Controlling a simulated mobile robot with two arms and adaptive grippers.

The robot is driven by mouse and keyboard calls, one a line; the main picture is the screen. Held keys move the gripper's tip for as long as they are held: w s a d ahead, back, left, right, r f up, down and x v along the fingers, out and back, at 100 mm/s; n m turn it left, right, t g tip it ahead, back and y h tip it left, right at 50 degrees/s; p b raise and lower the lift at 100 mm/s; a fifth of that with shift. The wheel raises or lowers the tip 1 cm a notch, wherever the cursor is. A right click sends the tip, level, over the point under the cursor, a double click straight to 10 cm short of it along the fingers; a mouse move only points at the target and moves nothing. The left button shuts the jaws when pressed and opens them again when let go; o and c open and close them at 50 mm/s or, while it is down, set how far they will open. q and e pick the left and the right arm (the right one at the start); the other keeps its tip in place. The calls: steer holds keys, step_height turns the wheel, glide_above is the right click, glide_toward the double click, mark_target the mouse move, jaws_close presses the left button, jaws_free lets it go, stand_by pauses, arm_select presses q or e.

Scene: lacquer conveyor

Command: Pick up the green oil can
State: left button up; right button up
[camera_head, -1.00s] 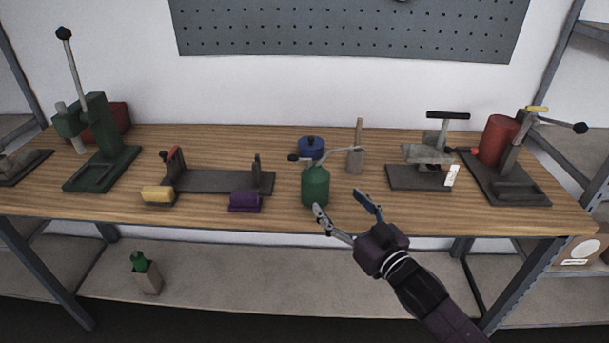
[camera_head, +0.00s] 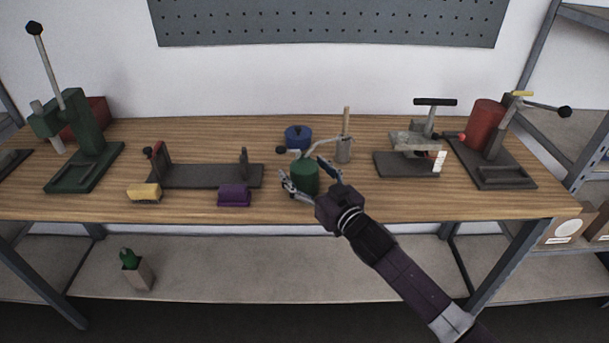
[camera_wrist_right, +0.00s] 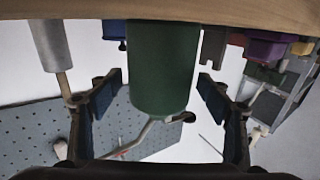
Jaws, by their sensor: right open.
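The green oil can (camera_head: 304,178) stands upright on the wooden workbench, right of the purple block. Its thin spout and handle show above its body. My right gripper (camera_head: 308,181) is open, with one finger on each side of the can's body. In the right wrist view the can (camera_wrist_right: 162,65) appears upside down between the two open fingers (camera_wrist_right: 160,92). A gap shows on each side, so the fingers do not appear to touch it. My left gripper is not in view.
The purple block (camera_head: 234,195) and yellow-topped brush (camera_head: 144,193) lie to the left. A grey press (camera_head: 408,165) stands to the right.

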steer(key=shift+c, duration=1.3)
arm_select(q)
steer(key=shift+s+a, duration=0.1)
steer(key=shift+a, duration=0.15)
arm_select(e)
steer(key=c, duration=1.2)
steer(key=shift+r, duration=0.1)
